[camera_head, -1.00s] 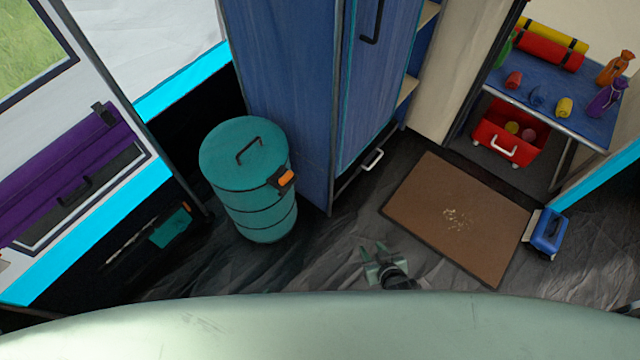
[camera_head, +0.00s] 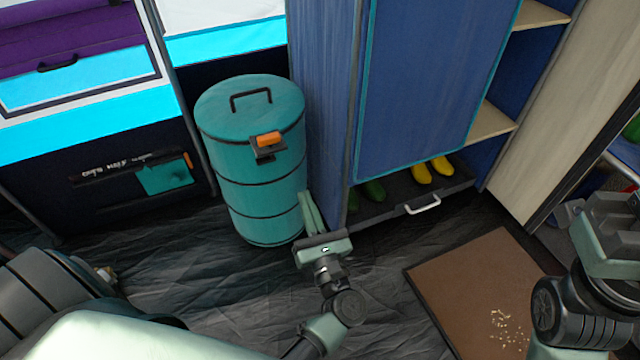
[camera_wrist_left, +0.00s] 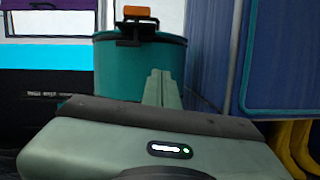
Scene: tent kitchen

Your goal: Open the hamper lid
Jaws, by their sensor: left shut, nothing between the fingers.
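The hamper (camera_head: 262,190) is a teal upright cylinder with dark bands, standing beside the blue wardrobe. Its lid (camera_head: 225,110) is closed, with a black handle (camera_head: 250,94) on top and an orange latch (camera_head: 268,139) at the front rim. In the left wrist view the latch (camera_wrist_left: 137,13) shows at the top, beyond the fingers. My left gripper (camera_head: 311,212) is shut and empty, in front of the hamper's lower right side and below the latch. Its shut fingers also show in the left wrist view (camera_wrist_left: 161,88). My right gripper (camera_head: 610,225) is at the right edge; its fingers are unclear.
The blue wardrobe (camera_head: 435,90) stands close to the hamper's right. At its base is a tray (camera_head: 395,205) with green and yellow boots and a white handle. A brown mat (camera_head: 450,280) lies at the lower right. Dark floor (camera_head: 190,245) in front of the hamper is clear.

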